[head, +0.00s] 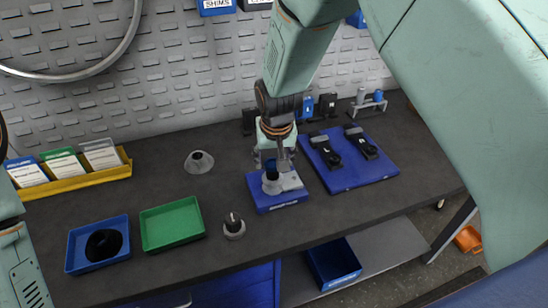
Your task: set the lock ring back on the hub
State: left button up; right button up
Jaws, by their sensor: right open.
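My right gripper (276,166) points down, open, just above a blue block (281,201) at the middle of the bench. A grey piece (290,181) lies on top of the block, partly hidden by the fingers; I cannot tell whether they touch it. A small grey round part with a black upright core (234,226) stands on the bench near the front edge. A grey cone-shaped part with a dark top (199,162) stands further back. I cannot tell for sure which part is the lock ring and which is the hub. My left gripper is out of view.
A blue tray (71,262) with a black round thing and an empty green tray (172,223) lie at the left front. A yellow rack (78,179) holds cards. A blue mat (352,178) with two black tools lies right of the block. The bench is clear between these.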

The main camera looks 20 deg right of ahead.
jog(key=shift+r, duration=0.15)
jog(key=v, duration=0.7)
jog(key=shift+n+g, duration=0.3)
jog(key=shift+g, duration=0.6)
jog(key=s+d+f, duration=0.1)
jog(key=s+f, duration=0.3)
jog(key=f, duration=0.1)
jog(key=s+d+f, duration=0.2)
jog(key=s+f, duration=0.3)
jog(key=s+d+f, duration=0.2)
jog(key=s+f, duration=0.3)
jog(key=f, duration=0.1)
jog(key=shift+d+f, duration=0.1)
jog(key=shift+d, duration=0.1)
jog(key=s+d+f+g, duration=0.1)
jog(key=s+f, duration=0.2)
jog(key=s, duration=0.8)
jog(key=s+f, duration=0.3)
jog(key=s, duration=0.7)
notch_tip(320, 180, down, 16)
jog(key=b, duration=1.6)
jog(key=shift+s+n+y, duration=0.25)
jog(key=shift+n+y, duration=0.05)
jog(key=shift+n, duration=0.1)
